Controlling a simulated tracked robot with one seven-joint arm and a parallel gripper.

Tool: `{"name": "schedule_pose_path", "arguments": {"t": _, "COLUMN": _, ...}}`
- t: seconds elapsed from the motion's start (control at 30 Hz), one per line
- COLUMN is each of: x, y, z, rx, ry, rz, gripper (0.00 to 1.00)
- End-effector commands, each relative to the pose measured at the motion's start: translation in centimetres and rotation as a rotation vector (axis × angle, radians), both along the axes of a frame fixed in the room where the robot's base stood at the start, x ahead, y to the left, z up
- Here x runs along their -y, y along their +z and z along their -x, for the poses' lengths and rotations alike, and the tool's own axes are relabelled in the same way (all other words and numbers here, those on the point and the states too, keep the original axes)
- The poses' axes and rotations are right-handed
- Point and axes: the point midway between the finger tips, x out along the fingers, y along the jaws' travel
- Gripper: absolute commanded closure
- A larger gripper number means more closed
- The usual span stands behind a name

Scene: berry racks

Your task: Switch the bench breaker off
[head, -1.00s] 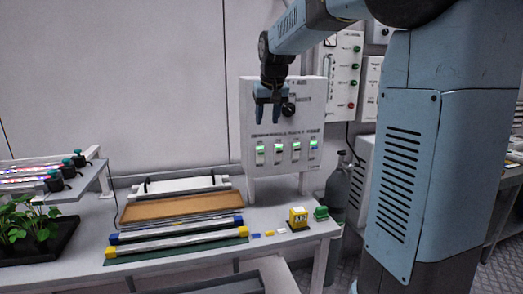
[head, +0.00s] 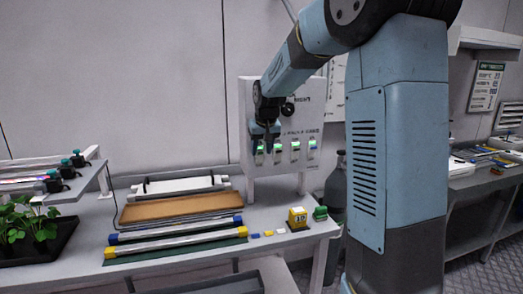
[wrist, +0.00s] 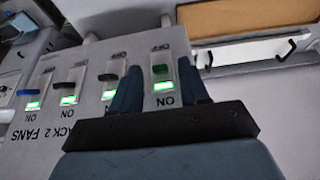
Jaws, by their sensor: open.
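The breaker panel (head: 306,122) is a pale upright board at the back of the bench. It has a row of several breakers with lit green lamps. My gripper (head: 265,141) is open in front of the leftmost breaker (head: 260,159) in the head view. In the wrist view the panel appears upside down, and my gripper (wrist: 160,88) has its fingers on either side of a breaker with a dark green lever (wrist: 160,70). I cannot tell whether they touch it. Its lamp is lit green beside "ON". Which breaker is labelled bench is not readable.
Neighbouring breakers (wrist: 109,77) sit close beside one finger, one with a blue lever (wrist: 28,92). A black knob (head: 288,108) sticks out above the row.

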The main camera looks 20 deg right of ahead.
Motion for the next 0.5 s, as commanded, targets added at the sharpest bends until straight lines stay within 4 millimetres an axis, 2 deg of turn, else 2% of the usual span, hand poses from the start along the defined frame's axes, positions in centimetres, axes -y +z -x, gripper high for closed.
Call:
{"name": "schedule_pose_path", "arguments": {"t": 0.13, "x": 0.00, "y": -0.69, "z": -0.23, "rx": -0.002, "ry": 0.000, "rz": 0.000, "gripper": 0.55}}
{"name": "schedule_pose_path", "arguments": {"t": 0.4, "x": 0.02, "y": -0.75, "z": -0.27, "rx": -0.001, "ry": -0.001, "rz": 0.000, "gripper": 0.55}}
{"name": "schedule_pose_path", "arguments": {"t": 0.5, "x": 0.03, "y": -0.74, "z": -0.27, "rx": -0.001, "ry": -0.001, "rz": 0.000, "gripper": 0.64}}
